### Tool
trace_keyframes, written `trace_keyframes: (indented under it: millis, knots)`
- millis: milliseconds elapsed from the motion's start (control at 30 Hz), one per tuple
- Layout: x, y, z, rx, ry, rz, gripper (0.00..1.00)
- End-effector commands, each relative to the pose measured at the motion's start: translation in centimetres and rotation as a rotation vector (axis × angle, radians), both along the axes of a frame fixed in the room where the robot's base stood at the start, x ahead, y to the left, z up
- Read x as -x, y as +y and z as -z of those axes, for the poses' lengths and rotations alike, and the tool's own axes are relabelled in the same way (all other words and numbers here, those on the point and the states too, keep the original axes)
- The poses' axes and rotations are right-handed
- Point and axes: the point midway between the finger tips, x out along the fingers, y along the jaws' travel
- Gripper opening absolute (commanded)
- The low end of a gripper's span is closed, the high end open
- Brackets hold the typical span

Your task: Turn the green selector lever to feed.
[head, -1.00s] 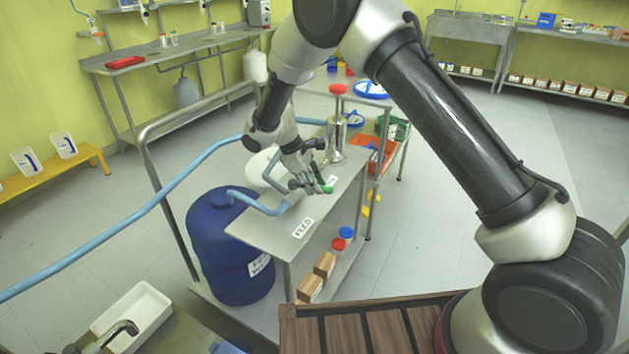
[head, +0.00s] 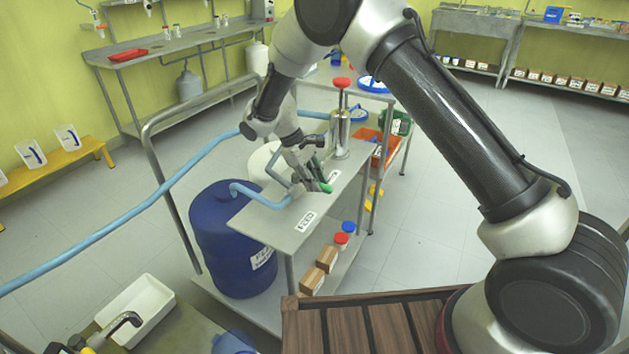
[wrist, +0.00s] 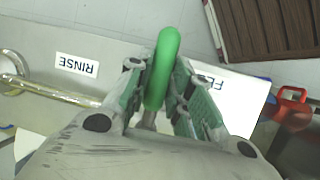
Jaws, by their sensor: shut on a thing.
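The green selector lever (wrist: 166,60) stands between my gripper's two fingers in the wrist view. My gripper (wrist: 165,95) is shut on it, one finger on each side, and its rounded green end sticks out past the fingertips. In the head view my gripper (head: 316,182) is low over the steel cart top, with the lever's green end (head: 326,188) just at its tips. The FEED label (head: 305,222) lies nearer the cart's front edge. The RINSE label (wrist: 77,66) is left of the lever in the wrist view. A finger partly hides the FEED label (wrist: 232,92) there.
A steel cylinder with a red top (head: 341,125) stands behind my gripper. Small boxes (head: 318,272) sit on the cart's lower shelf. The floor to the right is clear.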

Motion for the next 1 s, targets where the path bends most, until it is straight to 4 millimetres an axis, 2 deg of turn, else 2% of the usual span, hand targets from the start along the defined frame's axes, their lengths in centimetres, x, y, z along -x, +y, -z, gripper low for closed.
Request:
trace_keyframes:
  millis: [33, 67, 167, 467, 567, 667, 1000]
  knots:
    - [0.1, 0.1, 0.0, -0.001, 0.001, 0.003, 0.00]
    - [0.1, 0.1, 0.0, -0.001, 0.001, 0.003, 0.25]
    - [0.1, 0.1, 0.0, -0.001, 0.001, 0.002, 0.43]
    - [0.0, 0.1, 0.0, -0.001, 0.001, 0.000, 0.43]
    - [-0.1, 0.3, -0.6, -0.002, -0.001, 0.000, 0.43]
    - [-0.3, 1.0, -2.0, -0.003, -0.003, -0.001, 0.43]
    - [-1.0, 3.9, -8.7, -0.003, -0.002, -0.001, 0.43]
